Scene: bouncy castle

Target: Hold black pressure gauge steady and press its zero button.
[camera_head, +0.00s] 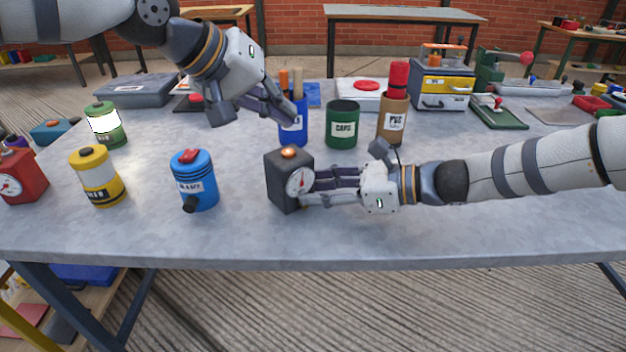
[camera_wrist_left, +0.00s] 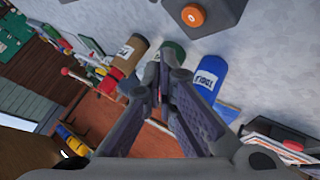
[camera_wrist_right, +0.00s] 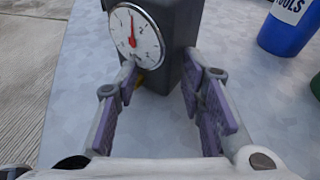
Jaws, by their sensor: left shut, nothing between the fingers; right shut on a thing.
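The black pressure gauge (camera_head: 283,184) stands upright on the grey table, with a white dial and an orange button (camera_head: 290,152) on top. In the right wrist view the gauge (camera_wrist_right: 183,45) shows its dial with a red needle. My right gripper (camera_head: 312,185) is shut on the gauge from the right, low on its body, one finger at the dial side. My left gripper (camera_head: 293,116) is shut and empty, above and behind the gauge. In the left wrist view the gauge's orange button (camera_wrist_left: 193,15) is at the top edge, apart from the left fingertips (camera_wrist_left: 163,62).
A blue tools cup (camera_head: 302,128), a green caps cup (camera_head: 342,128) and a brown cup (camera_head: 392,122) stand behind the gauge. A blue canister (camera_head: 196,186), a yellow canister (camera_head: 98,180) and a red gauge (camera_head: 20,178) stand left. The table front is clear.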

